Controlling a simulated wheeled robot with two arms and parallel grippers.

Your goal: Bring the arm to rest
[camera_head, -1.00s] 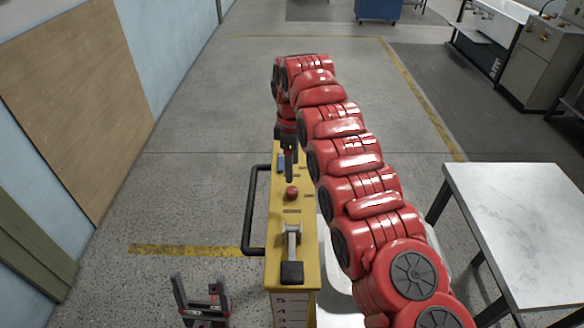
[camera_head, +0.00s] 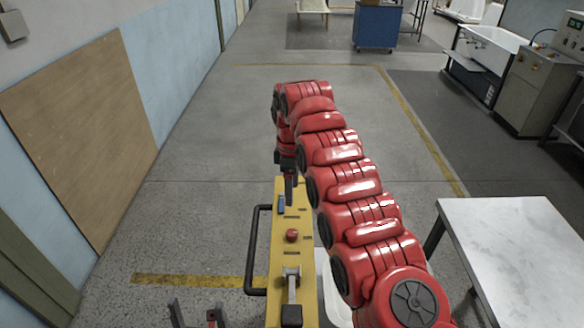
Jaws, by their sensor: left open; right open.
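My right arm, a chain of red segments, reaches from the bottom right towards the upper middle of the view. My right gripper (camera_head: 290,190) at its far end is dark, points down and is open. It shows over the far end of a yellow control panel (camera_head: 260,262), next to a blue switch (camera_head: 281,205); its height above the panel is unclear. A red button (camera_head: 291,236) and a lever with a black end (camera_head: 292,285) sit nearer on the panel. My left gripper (camera_head: 194,314) is at the bottom left edge, open and empty, partly cut off.
A black handle (camera_head: 254,250) runs along the panel's left side. A white-topped table (camera_head: 515,255) stands at the right. A wall with a brown board (camera_head: 85,135) is at the left. Open floor lies beyond, with a blue cabinet (camera_head: 376,26) and a bathtub shell (camera_head: 488,45).

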